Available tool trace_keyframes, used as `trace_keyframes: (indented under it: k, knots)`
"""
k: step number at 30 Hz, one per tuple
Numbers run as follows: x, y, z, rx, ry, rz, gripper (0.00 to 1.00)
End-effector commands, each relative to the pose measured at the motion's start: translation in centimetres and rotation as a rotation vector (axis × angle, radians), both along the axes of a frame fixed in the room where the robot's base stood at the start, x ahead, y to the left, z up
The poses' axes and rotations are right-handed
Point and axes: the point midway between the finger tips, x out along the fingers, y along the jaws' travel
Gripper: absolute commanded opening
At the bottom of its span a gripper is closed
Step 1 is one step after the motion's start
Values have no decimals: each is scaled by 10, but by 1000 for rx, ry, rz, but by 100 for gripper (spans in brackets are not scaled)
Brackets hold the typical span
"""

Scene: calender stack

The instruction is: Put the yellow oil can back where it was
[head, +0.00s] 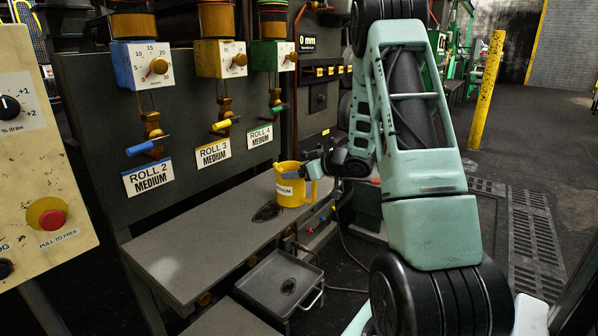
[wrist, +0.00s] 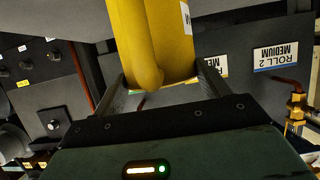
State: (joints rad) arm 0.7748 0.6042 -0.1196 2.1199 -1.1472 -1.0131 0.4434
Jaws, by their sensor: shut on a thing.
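The yellow oil can (head: 291,194) is upright at the right end of the grey shelf (head: 185,262), with a white label on its side. I cannot tell whether its base touches the shelf. My gripper (head: 300,174) reaches in from the right and is shut on the can. In the wrist view the can (wrist: 150,40) fills the space between the two fingers of my gripper (wrist: 163,84); its spout or handle points toward the palm. A dark oily patch (head: 267,212) lies on the shelf just left of the can.
A grey panel above the shelf carries Roll 2 (head: 148,177), Roll 3 (head: 213,153) and Roll 4 (head: 259,137) labels, with valves and dials that stick out. A metal tray (head: 262,283) with a dark patch sits below the shelf. The shelf's left part is clear.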

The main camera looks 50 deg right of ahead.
Motion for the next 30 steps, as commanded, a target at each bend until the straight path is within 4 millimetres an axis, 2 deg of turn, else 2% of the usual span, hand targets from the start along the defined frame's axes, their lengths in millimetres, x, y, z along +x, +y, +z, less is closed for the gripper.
trace_keyframes:
  k: [2, 3, 5, 15, 17, 20, 30]
  knots:
    - [0, 0, -1, -1, -2, 0, 12]
    - [0, 0, -2, 0, 0, 0, 81]
    - [0, 0, -2, 0, 0, 0, 98]
    - [0, 0, 2, -1, 0, 0, 98]
    - [-5, -1, 3, 0, 1, -1, 98]
    - [-18, -3, 10, -1, 1, -3, 98]
    - [-82, -7, 38, 0, 1, -3, 98]
